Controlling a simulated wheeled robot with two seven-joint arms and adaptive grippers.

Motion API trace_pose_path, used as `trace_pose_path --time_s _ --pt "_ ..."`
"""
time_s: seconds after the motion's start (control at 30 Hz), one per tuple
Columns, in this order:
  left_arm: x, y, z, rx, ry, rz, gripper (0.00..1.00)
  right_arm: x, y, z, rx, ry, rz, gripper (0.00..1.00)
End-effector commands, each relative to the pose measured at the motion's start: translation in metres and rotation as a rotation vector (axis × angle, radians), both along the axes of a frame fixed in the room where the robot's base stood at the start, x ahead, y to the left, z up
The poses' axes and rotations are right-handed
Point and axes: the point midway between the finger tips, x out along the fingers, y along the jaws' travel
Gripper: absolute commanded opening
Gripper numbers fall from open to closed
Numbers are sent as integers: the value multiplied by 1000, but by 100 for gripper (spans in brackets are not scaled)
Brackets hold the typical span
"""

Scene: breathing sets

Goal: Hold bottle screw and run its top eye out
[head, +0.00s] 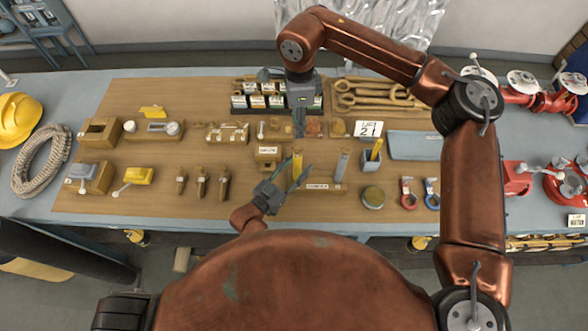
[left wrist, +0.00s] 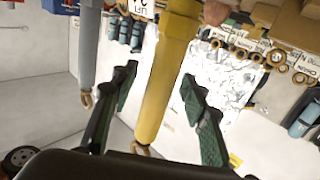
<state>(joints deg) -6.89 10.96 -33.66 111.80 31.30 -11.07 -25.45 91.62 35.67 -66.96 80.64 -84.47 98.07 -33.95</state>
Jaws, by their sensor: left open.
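A yellow bottle screw (head: 297,163) stands upright at a wooden stand (head: 322,188) in the middle of the bench, with a grey bottle screw (head: 341,165) to its right. My left gripper (head: 292,179) is low at the yellow one, its fingers open on either side. In the left wrist view, the yellow body (left wrist: 168,72) runs between the spread fingers (left wrist: 160,76), with gaps showing; the grey one (left wrist: 88,45) is at left. My right gripper (head: 299,128) points down just above the yellow one's top; its finger gap is unclear. The top eye is too small to make out.
A holder with a yellow piece (head: 372,158) and a round tin (head: 373,197) stand to the right. Wooden pieces (head: 201,182) stand in a row at left. Spanners (head: 375,97) and labelled boxes (head: 256,101) lie behind. Bare board shows at front left.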

Motion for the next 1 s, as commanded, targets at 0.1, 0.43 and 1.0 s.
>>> trace_pose_path --time_s 0.1,0.43,1.0 --pt "0 0 0 0 0 0 41 0 0 0 0 0 0 29" --pt "0 0 0 0 0 0 24 0 0 0 0 0 0 29" --pt "0 0 0 -1 1 0 0 0 0 0 0 0 0 29"
